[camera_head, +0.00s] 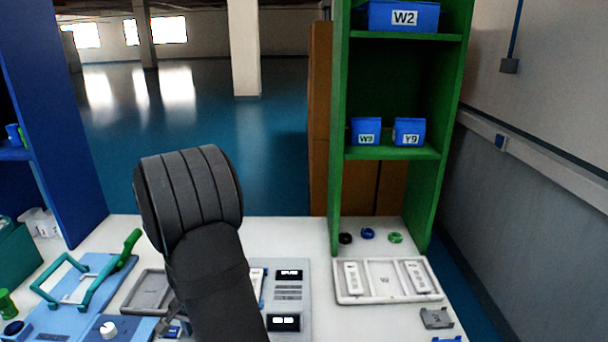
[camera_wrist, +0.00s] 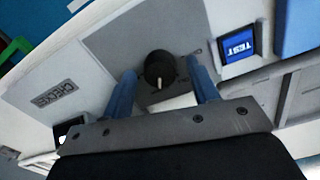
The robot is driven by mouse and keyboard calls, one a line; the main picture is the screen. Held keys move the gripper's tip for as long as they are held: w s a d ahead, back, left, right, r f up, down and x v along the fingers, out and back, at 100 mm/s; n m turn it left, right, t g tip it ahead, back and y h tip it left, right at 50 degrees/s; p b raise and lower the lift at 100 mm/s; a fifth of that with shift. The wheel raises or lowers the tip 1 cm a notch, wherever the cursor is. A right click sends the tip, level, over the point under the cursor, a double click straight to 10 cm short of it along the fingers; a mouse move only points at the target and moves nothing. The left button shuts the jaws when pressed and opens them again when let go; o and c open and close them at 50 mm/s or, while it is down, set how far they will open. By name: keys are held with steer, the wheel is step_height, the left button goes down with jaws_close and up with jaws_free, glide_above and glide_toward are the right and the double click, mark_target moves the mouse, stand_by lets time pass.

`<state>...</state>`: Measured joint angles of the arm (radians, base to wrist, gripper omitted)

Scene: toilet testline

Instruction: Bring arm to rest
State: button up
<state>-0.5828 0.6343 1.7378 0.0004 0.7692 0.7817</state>
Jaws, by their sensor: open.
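My arm (camera_head: 205,240) rises dark and bent in the middle of the head view and hides part of the table behind it. My gripper (camera_wrist: 162,75) shows in the wrist view as two blue fingers, apart from each other. A black round knob (camera_wrist: 158,68) with a white mark appears between the fingertips. I cannot tell whether the fingers touch it. Nothing is seen gripped. In the head view the fingers are mostly hidden by the arm.
A blue screen reading TEST (camera_wrist: 238,47) lies right of the knob. The white table (camera_head: 320,235) holds a grey device (camera_head: 289,292), a grey tray (camera_head: 388,297) with white parts, and a blue fixture with teal handles (camera_head: 62,278). A green shelf (camera_head: 440,150) with blue bins stands behind at right.

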steer(key=shift+r, duration=1.6)
stand_by(1.2)
